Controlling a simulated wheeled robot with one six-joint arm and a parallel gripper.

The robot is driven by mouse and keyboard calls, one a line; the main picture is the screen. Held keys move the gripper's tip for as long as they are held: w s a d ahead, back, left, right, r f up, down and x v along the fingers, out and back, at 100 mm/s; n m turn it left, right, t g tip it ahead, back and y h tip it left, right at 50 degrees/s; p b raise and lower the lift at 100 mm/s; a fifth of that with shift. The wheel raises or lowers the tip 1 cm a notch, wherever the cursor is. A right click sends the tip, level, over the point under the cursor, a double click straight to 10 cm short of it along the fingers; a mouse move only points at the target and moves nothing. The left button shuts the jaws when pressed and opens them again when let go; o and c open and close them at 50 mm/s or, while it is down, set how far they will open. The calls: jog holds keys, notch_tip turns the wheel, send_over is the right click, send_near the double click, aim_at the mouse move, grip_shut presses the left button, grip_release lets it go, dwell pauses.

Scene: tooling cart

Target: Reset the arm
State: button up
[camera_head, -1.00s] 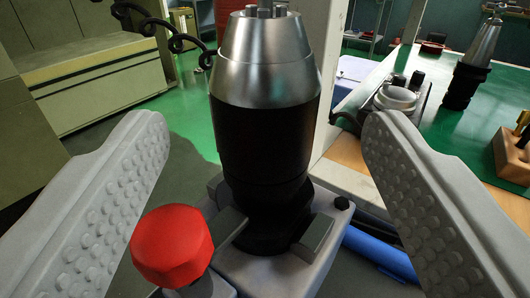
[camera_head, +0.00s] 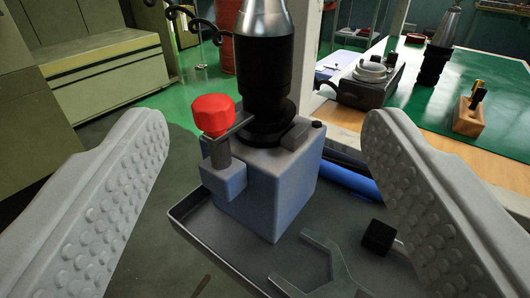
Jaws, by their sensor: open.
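My gripper (camera_head: 265,165) is open, with one studded grey finger at each side of the picture and nothing between the fingertips. Ahead of it, beyond the fingers, a tool holder with a black body and a silver tapered top (camera_head: 264,70) stands upright in a grey block fixture (camera_head: 275,195). Its upper end is cut off by the picture's top edge. A red knob (camera_head: 213,115) sits on the fixture's left side.
The fixture stands on a dark tray (camera_head: 225,255) holding a grey wrench (camera_head: 318,268) and a black-headed tool (camera_head: 378,236). At right, a green-topped bench (camera_head: 500,78) carries another tool holder (camera_head: 438,50), a grey device (camera_head: 368,80) and a wooden block (camera_head: 468,117). Green floor is clear at left.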

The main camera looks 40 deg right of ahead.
jog(key=s+d+r+n+t+y, duration=0.4)
jog(key=s+r+t+y, duration=0.3)
jog(key=r, duration=0.5)
jog(key=s+d+f+n+g+y, duration=0.1)
jog(key=s+d+f+g, duration=0.1)
jog(key=s, duration=0.6)
jog(key=s+d+f+n+g+y, duration=0.2)
jog(key=s+d, duration=0.1)
jog(key=s, duration=0.6)
jog(key=shift+s+d+f+y, duration=0.15)
jog(key=shift+s+f+y, duration=0.05)
jog(key=shift+s+y, duration=0.1)
